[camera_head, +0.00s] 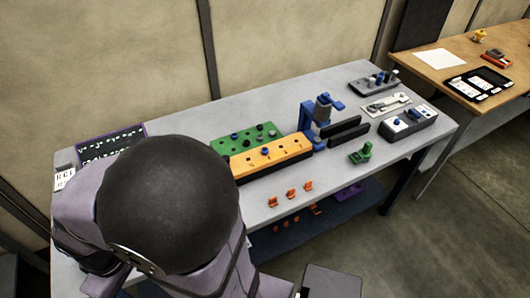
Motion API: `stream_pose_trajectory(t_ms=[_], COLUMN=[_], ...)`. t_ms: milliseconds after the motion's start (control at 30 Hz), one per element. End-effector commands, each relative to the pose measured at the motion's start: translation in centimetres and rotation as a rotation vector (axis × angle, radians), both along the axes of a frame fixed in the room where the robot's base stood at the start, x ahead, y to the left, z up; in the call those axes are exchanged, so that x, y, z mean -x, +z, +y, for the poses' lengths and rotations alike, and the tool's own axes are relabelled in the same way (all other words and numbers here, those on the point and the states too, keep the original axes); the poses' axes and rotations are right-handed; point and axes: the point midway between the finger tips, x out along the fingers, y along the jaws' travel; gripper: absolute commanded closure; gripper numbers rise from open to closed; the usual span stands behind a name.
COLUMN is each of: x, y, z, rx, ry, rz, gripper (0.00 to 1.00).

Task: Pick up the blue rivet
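A small blue piece (264,151), which may be the blue rivet, sits on top of the yellow-orange block (290,157) near the middle of the table. Another small blue piece (396,121) shows on the grey box (409,124) at the right; I cannot tell which one is a rivet. My arm fills the lower left, and its large dark joint hides part of the table. My gripper does not show.
A green block (228,143) with dark pegs stands behind the yellow-orange block. A blue fixture (321,112) and black bars (344,127) stand to its right. Orange clips (291,194) and a green part (361,153) lie in front. The grey table (330,190) has bare room at front.

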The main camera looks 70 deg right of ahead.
Motion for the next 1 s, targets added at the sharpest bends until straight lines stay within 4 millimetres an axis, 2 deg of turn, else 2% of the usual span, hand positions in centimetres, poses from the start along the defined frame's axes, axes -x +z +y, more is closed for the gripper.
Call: stream_pose_trajectory(t_ms=[233,367,467,567,667,767,800,867,900,967,1000], x=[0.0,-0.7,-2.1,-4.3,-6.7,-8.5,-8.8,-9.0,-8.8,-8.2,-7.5], y=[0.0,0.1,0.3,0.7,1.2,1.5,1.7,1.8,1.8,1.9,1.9], z=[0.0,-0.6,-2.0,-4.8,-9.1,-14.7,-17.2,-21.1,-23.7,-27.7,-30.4], rx=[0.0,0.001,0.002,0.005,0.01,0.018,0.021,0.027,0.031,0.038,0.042], ry=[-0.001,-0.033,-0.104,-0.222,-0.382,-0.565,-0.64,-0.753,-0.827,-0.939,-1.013], rz=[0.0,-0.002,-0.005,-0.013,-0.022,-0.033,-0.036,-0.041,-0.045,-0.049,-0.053], gripper=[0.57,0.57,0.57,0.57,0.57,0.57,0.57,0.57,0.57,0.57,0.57])
